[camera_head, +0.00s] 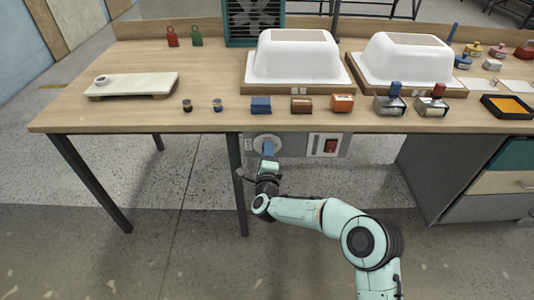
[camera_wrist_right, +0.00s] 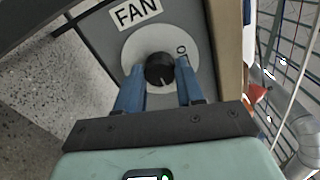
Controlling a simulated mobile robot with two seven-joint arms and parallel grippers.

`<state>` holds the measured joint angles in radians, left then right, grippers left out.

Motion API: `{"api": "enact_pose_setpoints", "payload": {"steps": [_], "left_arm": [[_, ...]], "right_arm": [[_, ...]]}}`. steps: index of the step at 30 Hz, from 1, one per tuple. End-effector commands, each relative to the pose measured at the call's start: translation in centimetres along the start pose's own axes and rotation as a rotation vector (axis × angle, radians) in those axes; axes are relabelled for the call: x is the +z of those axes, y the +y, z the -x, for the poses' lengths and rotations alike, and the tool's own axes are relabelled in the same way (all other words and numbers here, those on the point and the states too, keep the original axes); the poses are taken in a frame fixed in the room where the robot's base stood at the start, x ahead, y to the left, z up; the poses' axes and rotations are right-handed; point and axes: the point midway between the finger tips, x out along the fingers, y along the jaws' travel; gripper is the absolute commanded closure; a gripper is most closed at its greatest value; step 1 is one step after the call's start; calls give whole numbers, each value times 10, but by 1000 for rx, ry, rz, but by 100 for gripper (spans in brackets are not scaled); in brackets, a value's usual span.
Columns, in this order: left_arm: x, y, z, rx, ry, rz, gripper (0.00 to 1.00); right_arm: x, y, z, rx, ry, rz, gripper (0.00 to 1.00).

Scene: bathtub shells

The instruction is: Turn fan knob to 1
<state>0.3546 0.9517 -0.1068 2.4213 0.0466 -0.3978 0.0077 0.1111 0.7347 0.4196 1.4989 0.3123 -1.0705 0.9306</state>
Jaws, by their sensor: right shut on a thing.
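The black fan knob (camera_wrist_right: 158,70) sits on a round white dial plate (camera_wrist_right: 133,50) under a "FAN" label (camera_wrist_right: 137,12) in the right wrist view. A pale line on the knob points toward the bottom of that picture. A "0" shows on the dial's right side; no "1" can be made out. My right gripper (camera_wrist_right: 160,67) has its blue fingers on either side of the knob, shut on it. In the head view the right gripper (camera_head: 268,152) is at the grey panel (camera_head: 292,147) below the table's front edge and hides the knob. My left gripper is not in view.
A red switch (camera_head: 330,146) is on the panel right of the dial. The table (camera_head: 220,75) above holds two white tub shells (camera_head: 295,62) (camera_head: 405,62), stamps and small blocks. A table leg (camera_head: 238,185) stands just left of the gripper. A drawer cabinet (camera_head: 440,180) is at right.

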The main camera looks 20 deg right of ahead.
Motion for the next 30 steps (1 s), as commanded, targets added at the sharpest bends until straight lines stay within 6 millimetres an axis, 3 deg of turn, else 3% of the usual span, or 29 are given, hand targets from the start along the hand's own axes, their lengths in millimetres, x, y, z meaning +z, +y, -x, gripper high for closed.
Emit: {"api": "enact_pose_setpoints", "payload": {"steps": [16,17,18,19,30], "left_arm": [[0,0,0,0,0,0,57],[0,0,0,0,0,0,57],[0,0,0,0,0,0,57],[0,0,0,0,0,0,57],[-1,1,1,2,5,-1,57]], "right_arm": [[1,1,1,2,-3,-25,93],[1,1,1,2,-3,-25,56],[1,1,0,2,-3,-25,43],[1,1,0,2,-3,-25,37],[1,0,4,1,-1,-24,37]]}}
